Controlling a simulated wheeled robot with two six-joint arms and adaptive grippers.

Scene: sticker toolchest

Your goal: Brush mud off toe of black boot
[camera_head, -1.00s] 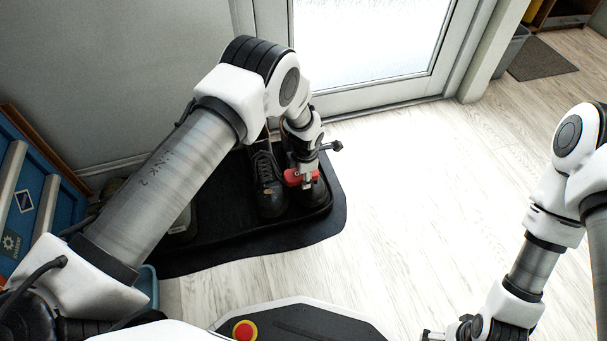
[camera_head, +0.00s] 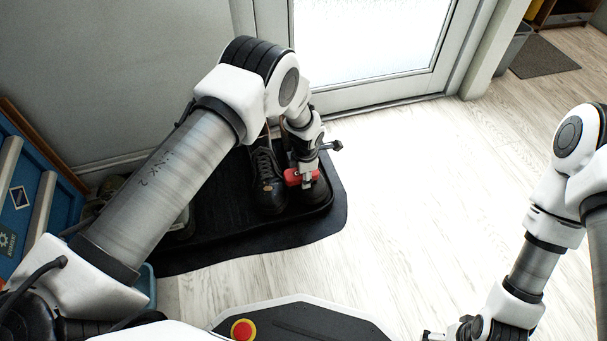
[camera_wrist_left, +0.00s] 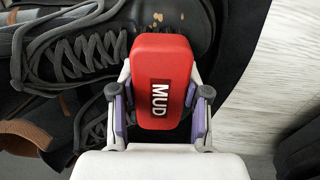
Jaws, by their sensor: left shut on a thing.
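My left gripper (camera_wrist_left: 158,115) is shut on a red brush (camera_wrist_left: 164,80) with MUD on its back. The brush also shows in the head view (camera_head: 293,177), low over the front of the right-hand boot (camera_head: 318,193). A black laced boot (camera_wrist_left: 95,45) lies beneath it in the wrist view, with small tan mud spots (camera_wrist_left: 157,17) near its toe. I cannot tell whether the brush touches the boot. Another black boot (camera_head: 267,193) stands to the left, with a brownish spot on its front. My right gripper (camera_head: 440,334) is low at the right, partly cut off.
The boots stand on a black tray (camera_head: 225,235) by a glazed door (camera_head: 370,50). More footwear (camera_head: 183,225) is partly hidden behind my left arm. A blue toolchest (camera_head: 25,200) stands at the left. The pale floor (camera_head: 410,200) right of the tray is clear.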

